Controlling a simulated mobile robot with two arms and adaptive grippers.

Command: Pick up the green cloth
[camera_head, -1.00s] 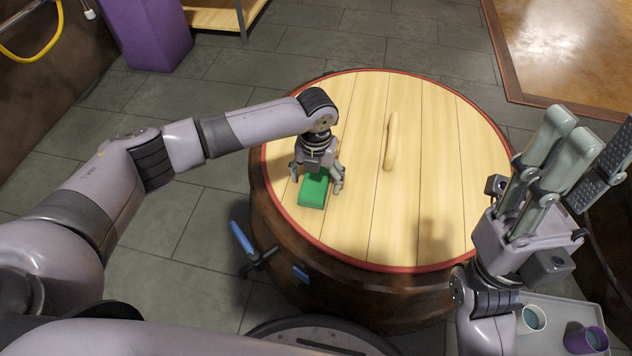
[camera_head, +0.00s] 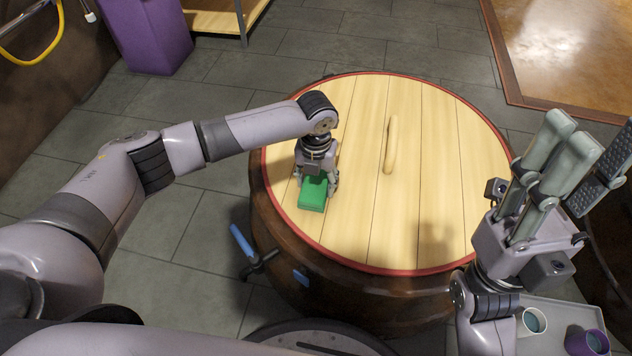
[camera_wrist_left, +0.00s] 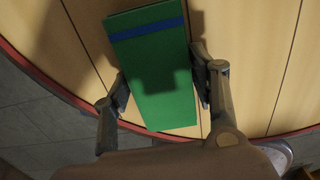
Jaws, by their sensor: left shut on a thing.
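The green cloth (camera_head: 313,194) is a folded block lying on the wooden lid near its left front edge. In the left wrist view the green cloth (camera_wrist_left: 155,75) has a blue stripe across its far end. My left gripper (camera_head: 318,184) is at the cloth, its fingers shut on the cloth's two sides. The left wrist view shows the left gripper's fingers (camera_wrist_left: 160,85) on either side of it. My right gripper (camera_head: 560,165) is raised at the right, its fingers pointing up and apart, with nothing between them.
The round wooden lid (camera_head: 440,165) has a red rim and a wooden handle (camera_head: 390,145) at its middle. A grey tray (camera_head: 565,308) with a white cup (camera_head: 532,321) and a purple cup (camera_head: 586,342) is at lower right. A purple box (camera_head: 145,35) stands at upper left.

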